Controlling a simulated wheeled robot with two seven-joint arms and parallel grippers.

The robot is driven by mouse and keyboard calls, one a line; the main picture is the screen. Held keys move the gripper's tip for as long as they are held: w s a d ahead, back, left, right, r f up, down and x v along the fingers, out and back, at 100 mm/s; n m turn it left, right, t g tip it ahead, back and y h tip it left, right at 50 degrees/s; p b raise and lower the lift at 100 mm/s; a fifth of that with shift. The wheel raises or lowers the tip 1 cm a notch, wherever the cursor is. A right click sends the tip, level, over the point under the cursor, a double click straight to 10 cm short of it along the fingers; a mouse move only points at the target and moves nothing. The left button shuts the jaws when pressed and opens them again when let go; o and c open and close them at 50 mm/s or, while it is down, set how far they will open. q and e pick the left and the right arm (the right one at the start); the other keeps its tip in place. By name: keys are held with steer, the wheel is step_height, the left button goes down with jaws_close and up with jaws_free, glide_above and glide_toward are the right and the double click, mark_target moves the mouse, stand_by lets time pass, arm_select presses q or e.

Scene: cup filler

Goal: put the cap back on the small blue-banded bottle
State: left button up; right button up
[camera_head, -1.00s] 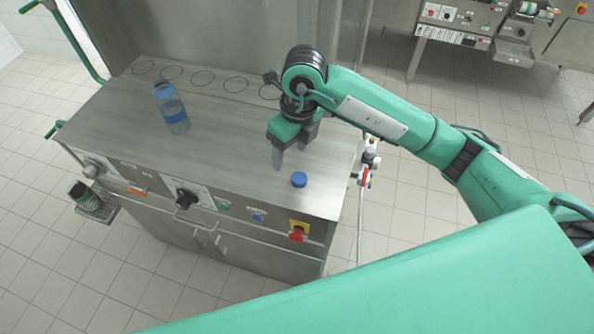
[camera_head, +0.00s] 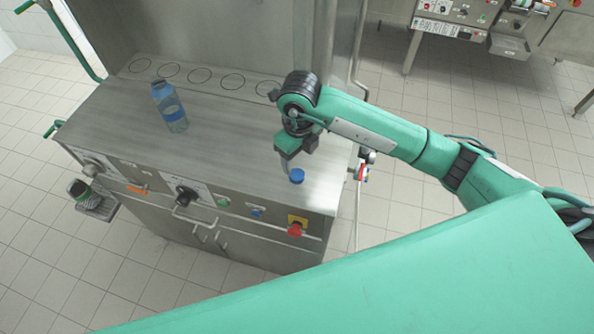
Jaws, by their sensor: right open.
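The bottle (camera_head: 170,108) is clear with a blue band. A small round blue cap (camera_head: 297,175) lies on the worktop near the right front edge. My right gripper (camera_head: 292,163) is open and points down, just above and behind the cap. I cannot tell whether a finger touches it. My left gripper is not in view.
The steel worktop (camera_head: 225,150) is clear between bottle and cap. Several ring marks (camera_head: 201,75) line its back edge. A control panel with a red knob (camera_head: 295,229) runs along the front. A dark-topped container (camera_head: 79,190) sits on a side shelf at lower left.

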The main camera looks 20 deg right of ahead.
mark_target(297, 174)
steer(key=shift+f, duration=1)
steer(key=shift+f+p, duration=0.4)
steer(key=shift+p, duration=0.35)
step_height(297, 174, down, 4)
steer(key=shift+a+p, duration=0.15)
steer(key=shift+p, duration=0.95)
steer(key=shift+w+f, duration=0.1)
steer(key=shift+f, duration=0.1)
steer(key=shift+c, duration=0.4)
steer(key=c, duration=0.9)
